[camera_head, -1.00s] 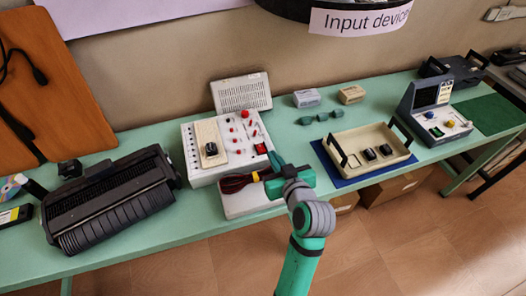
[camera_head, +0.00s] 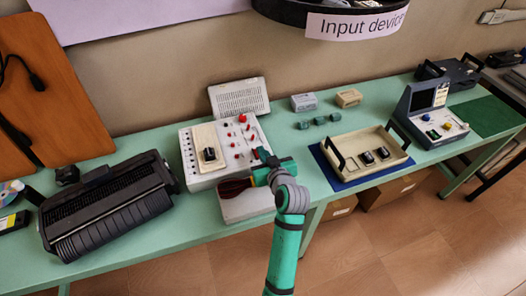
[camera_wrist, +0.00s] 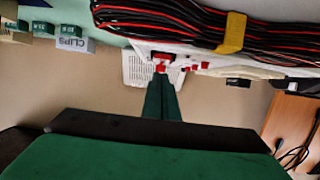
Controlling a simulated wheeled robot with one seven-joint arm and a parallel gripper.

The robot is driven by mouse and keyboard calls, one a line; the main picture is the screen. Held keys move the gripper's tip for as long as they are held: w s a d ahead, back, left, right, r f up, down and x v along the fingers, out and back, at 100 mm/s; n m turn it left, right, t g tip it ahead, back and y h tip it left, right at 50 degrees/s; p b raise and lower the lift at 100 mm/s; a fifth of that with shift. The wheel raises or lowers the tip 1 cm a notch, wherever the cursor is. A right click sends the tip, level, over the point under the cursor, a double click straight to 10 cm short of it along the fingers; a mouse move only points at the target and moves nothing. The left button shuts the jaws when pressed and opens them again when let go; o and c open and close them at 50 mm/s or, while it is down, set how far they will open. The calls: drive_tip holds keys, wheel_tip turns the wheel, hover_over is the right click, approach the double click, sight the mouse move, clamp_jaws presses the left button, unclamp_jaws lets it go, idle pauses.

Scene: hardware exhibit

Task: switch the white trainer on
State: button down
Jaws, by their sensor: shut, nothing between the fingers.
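The white trainer (camera_head: 235,160) stands on the green bench, with red knobs and a beige panel on its sloping top. Its front right corner is partly hidden by my gripper (camera_head: 263,153). In the wrist view, a red rocker switch in a dark frame (camera_wrist: 163,57) shows on the trainer's white face (camera_wrist: 195,53). My gripper is shut and empty; its green fingers (camera_wrist: 160,78) point at the switch, their tips very close to it. I cannot tell whether they touch it or which way the rocker is set.
Bundled red and black leads (camera_wrist: 180,20) with a yellow tie lie close to my gripper, on a white box (camera_head: 245,205) before the trainer. A black printer-like machine (camera_head: 108,210) stands left. A beige tray (camera_head: 350,168) on a blue mat and small green blocks (camera_head: 320,121) lie right.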

drive_tip(key=shift+d+f, duration=0.1)
drive_tip(key=shift+f, duration=0.75)
drive_tip(key=shift+s, duration=0.1)
drive_tip(key=shift+s+f, duration=0.1)
drive_tip(key=shift+f, duration=0.3)
drive_tip(key=shift+r, duration=0.2)
drive_tip(key=shift+r, duration=0.65)
